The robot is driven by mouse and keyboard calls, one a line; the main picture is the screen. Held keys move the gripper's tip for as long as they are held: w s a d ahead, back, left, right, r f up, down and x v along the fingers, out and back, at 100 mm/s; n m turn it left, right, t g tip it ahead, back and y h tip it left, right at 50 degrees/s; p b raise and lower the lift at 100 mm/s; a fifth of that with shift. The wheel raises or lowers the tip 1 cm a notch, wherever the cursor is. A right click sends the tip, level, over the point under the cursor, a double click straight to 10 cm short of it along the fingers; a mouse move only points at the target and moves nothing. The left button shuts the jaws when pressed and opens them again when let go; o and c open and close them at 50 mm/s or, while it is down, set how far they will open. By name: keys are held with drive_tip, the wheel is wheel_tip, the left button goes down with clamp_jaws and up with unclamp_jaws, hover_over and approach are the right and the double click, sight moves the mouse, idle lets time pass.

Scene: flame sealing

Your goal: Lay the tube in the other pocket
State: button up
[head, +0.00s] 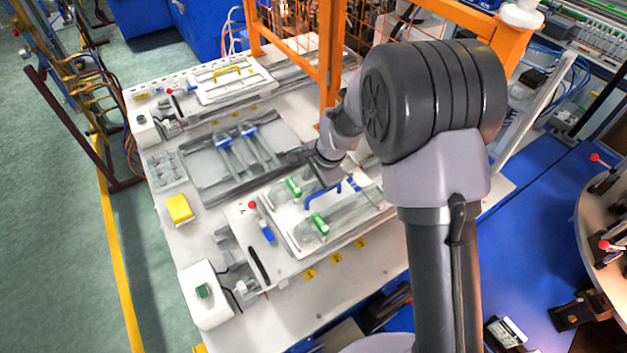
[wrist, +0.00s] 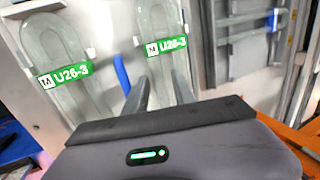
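Two clear U-shaped tubes with green labels lie side by side in the white fixture plate (head: 285,240) with a blue handle (head: 322,196) between them. The near tube's label (head: 320,223) and the far tube's label (head: 293,187) show in the head view. In the wrist view, the left tube (wrist: 55,40) and right tube (wrist: 160,20) both read U26-3. My gripper (wrist: 160,88) has its two dark fingers apart, over the lower part of the right tube. Its fingertips are mostly hidden in the head view. I see no tube clamped between the fingers.
Two tubes with blue labels (head: 224,141) lie on a grey tray in the middle of the table. A second fixture with a yellow handle (head: 233,71) stands at the back. A yellow block (head: 179,209) sits at the left. An orange post (head: 330,60) rises behind my gripper.

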sight(328, 203)
drive_tip(key=shift+s, duration=0.1)
drive_tip(key=p+v, duration=0.2)
drive_tip(key=v, duration=1.5)
drive_tip(key=shift+r, duration=0.25)
